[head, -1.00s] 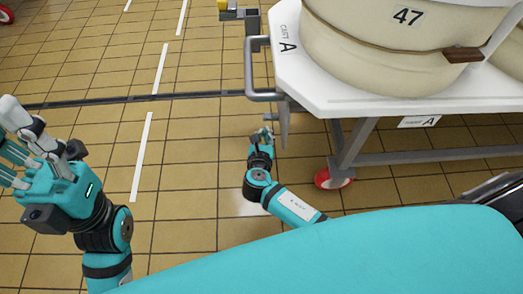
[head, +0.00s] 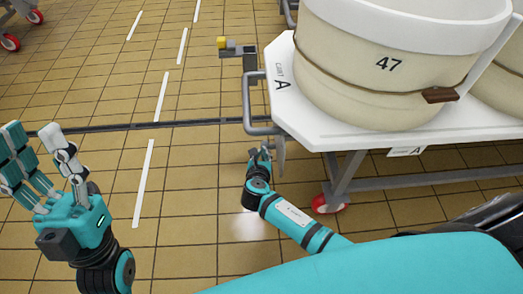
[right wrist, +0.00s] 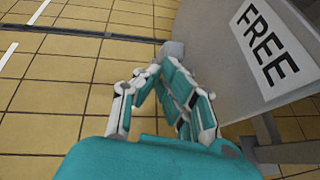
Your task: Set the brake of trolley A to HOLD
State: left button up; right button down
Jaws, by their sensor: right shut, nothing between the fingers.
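Trolley A (head: 300,115) is a white cart at the right of the head view, with "CART A" on its deck edge. A grey lever-like part (head: 281,152) hangs below its left corner, and I cannot tell if it is the brake handle. My right gripper (head: 260,156) is shut and empty, just left of this part; contact is unclear. In the right wrist view the fingers (right wrist: 165,90) point at a rounded grey end (right wrist: 172,50), beside a grey panel with a "FREE" label (right wrist: 264,42). No HOLD label shows. My left gripper (head: 42,160) is open and empty over the floor at left.
A cream vat marked 47 (head: 390,75) stands on the trolley. A grey rail handle (head: 250,105) and a yellow-tipped bar (head: 235,46) stick out at its left. A red wheel (head: 330,203) is below. Tiled floor at left is clear; another cart's red wheels (head: 10,42) are far off.

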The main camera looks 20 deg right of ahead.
pick_arm(q)
jog(key=w+d+f+g+y+p, duration=0.1)
jog(key=w+f+g+y, duration=0.1)
jog(key=w+f+g, duration=0.2)
jog(key=w+g, duration=0.1)
jog(key=w, duration=0.2)
jog(key=shift+w+f+y, duration=0.2)
jog(key=shift+f+y, duration=0.1)
jog(key=shift+f, duration=0.1)
pick_arm(e)
jog(key=shift+w+d+r, duration=0.25)
jog(key=shift+w+r, duration=0.4)
jog(key=shift+w, duration=0.05)
pick_arm(q)
jog(key=shift+d+g, duration=0.1)
jog(key=shift+g, duration=0.2)
